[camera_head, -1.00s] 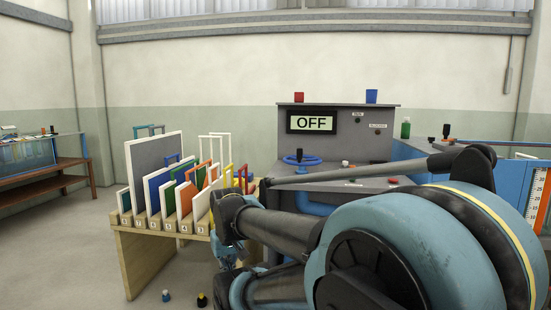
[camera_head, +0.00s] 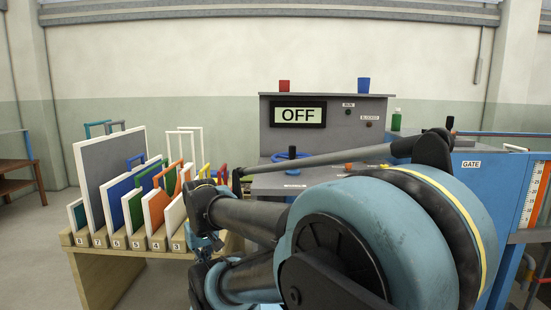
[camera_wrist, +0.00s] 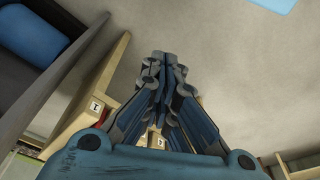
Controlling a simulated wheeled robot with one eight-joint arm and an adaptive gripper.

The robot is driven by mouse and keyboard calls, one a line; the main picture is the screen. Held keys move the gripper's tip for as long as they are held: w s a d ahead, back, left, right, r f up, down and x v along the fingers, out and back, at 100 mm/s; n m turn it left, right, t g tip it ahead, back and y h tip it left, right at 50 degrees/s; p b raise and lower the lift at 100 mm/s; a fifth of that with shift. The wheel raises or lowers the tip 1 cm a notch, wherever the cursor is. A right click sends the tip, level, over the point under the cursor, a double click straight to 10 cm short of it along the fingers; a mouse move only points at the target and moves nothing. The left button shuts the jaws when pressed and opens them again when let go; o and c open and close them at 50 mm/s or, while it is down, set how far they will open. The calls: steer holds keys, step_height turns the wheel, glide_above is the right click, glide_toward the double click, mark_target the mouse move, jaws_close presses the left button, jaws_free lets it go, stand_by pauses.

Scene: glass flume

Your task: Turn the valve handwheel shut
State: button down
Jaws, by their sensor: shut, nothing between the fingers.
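A blue handwheel (camera_head: 292,157) with a dark upright knob lies on the grey console (camera_head: 330,107), below a display reading OFF (camera_head: 298,115). My arm covers much of the console's front. My gripper (camera_head: 205,243) hangs low in front of the rack's right end, left of and below the handwheel, and is not touching it. In the wrist view my gripper (camera_wrist: 165,62) is shut and empty, its fingers together over the pale floor. The handwheel cannot be made out in the wrist view.
A wooden rack (camera_head: 98,258) of coloured, numbered panels stands left of the console; its end labelled 1 (camera_wrist: 95,106) is close to the gripper. A blue flume frame (camera_head: 474,178) marked GATE is at right.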

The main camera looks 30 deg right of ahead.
mark_target(293, 151)
steer(key=w+d+r+n+g+h, duration=0.7)
steer(key=w+d+r+n, duration=0.5)
steer(key=w+d+r, duration=1.7)
steer(key=s+d+f, duration=0.2)
steer(key=d+f, duration=0.1)
steer(key=d, duration=0.2)
steer(key=s+d+f+h, duration=0.1)
steer(key=s+d+f, duration=0.1)
steer(key=d, duration=0.4)
steer(key=shift+s+d+f+t, duration=0.25)
steer(key=shift+s+f+t, duration=0.15)
steer(key=shift+s, duration=0.45)
